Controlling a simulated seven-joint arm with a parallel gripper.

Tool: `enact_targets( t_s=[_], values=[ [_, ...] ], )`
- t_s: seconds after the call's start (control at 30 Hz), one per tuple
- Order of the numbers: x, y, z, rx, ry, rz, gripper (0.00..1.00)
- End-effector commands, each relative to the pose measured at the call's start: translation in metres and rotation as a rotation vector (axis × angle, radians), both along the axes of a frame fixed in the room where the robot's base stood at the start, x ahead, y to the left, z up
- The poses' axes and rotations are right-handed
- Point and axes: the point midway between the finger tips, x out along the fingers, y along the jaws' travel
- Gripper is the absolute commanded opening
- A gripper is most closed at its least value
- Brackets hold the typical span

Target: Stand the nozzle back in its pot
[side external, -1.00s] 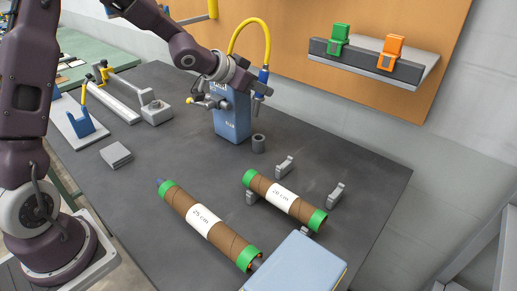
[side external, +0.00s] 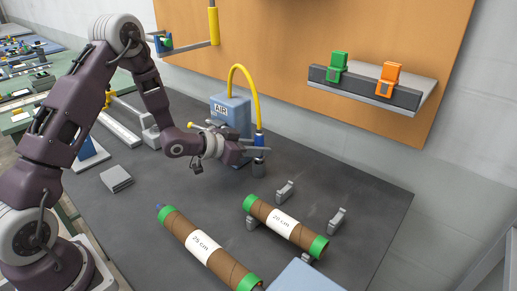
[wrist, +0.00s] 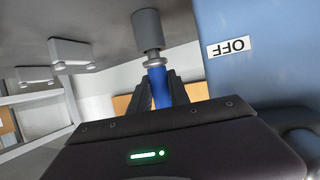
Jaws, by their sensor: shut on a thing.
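The nozzle is blue with a metal collar, on the end of a yellow hose (side external: 241,70). My gripper (side external: 259,152) is shut on the nozzle (side external: 260,138), which points down directly over the pot (side external: 258,171), a small dark grey cylinder on the table. In the wrist view my two dark fingers flank the blue nozzle (wrist: 159,88). Its collar lies close to the pot (wrist: 148,30), with a narrow grey part between them. The tip seems to meet the pot's mouth, but I cannot tell how far inside it is.
The blue air unit (side external: 230,112) stands just behind the pot, close to my gripper. Cardboard rolls with green ends (side external: 205,245) (side external: 285,225) lie in front, near grey brackets (side external: 337,220). A grey block (side external: 116,179) lies at the left. Table around the pot's front is clear.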

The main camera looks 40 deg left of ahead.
Motion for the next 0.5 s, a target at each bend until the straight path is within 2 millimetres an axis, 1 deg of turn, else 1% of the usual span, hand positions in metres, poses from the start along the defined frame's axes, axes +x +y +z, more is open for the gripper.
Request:
enact_targets(
  t_s=[0.2,0.23,0.33,0.5],
  values=[
    [0.0002,-0.0001,-0.0019,0.0,0.0,0.0,0.0],
    [0.0002,-0.0001,-0.0025,0.0,0.001,0.0,0.24],
    [0.0002,-0.0001,-0.0019,0.0,0.0,0.0,0.44],
    [0.0002,-0.0001,-0.0018,0.0,0.0,0.0,0.44]
  ],
)
